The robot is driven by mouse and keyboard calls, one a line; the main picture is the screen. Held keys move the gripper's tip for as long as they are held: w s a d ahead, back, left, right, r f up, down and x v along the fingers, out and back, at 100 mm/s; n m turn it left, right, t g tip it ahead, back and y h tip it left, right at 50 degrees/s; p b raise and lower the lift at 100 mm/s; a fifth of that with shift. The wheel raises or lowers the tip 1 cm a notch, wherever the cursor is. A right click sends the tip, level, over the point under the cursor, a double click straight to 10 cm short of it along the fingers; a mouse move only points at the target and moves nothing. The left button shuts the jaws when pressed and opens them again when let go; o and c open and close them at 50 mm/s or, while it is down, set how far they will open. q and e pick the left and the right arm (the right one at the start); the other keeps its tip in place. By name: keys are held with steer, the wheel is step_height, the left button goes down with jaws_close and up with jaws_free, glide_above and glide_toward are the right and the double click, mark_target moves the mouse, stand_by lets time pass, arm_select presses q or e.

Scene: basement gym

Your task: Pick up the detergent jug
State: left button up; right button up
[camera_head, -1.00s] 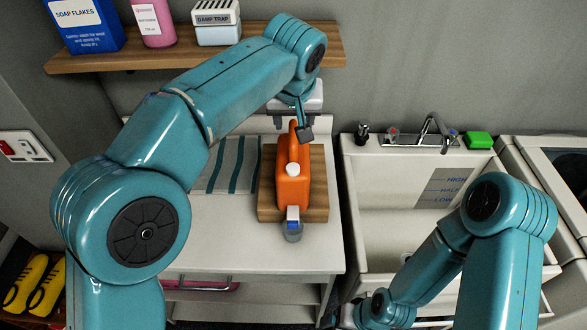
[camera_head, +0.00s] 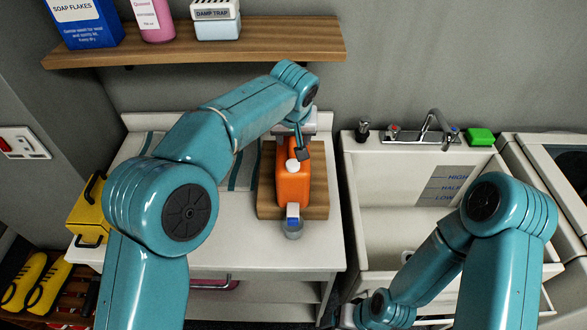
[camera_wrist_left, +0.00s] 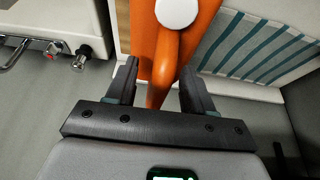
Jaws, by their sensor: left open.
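The orange detergent jug (camera_head: 293,186) with a white cap stands upright on a wooden board (camera_head: 266,207) on the white counter. My left gripper (camera_head: 297,147) is at the jug's top, by its handle. In the left wrist view the open fingers (camera_wrist_left: 157,88) stand on either side of the orange handle (camera_wrist_left: 164,72), with gaps on both sides. The white cap (camera_wrist_left: 178,12) lies just beyond the fingers. A small clear bottle or cup with a white top (camera_head: 292,222) stands in front of the jug.
A striped cloth (camera_head: 243,168) lies left of the board. A white sink (camera_head: 375,222) with a tap is to the right. A wooden shelf (camera_head: 262,38) with boxes hangs above. A yellow container (camera_head: 88,214) stands at the counter's left end.

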arm_select(q)
steer(key=c, duration=0.4)
steer(key=shift+w+a+f, duration=0.1)
jaws_close()
steer(key=shift+f, duration=0.2)
stand_by(0.5)
steer(key=shift+r, duration=0.1)
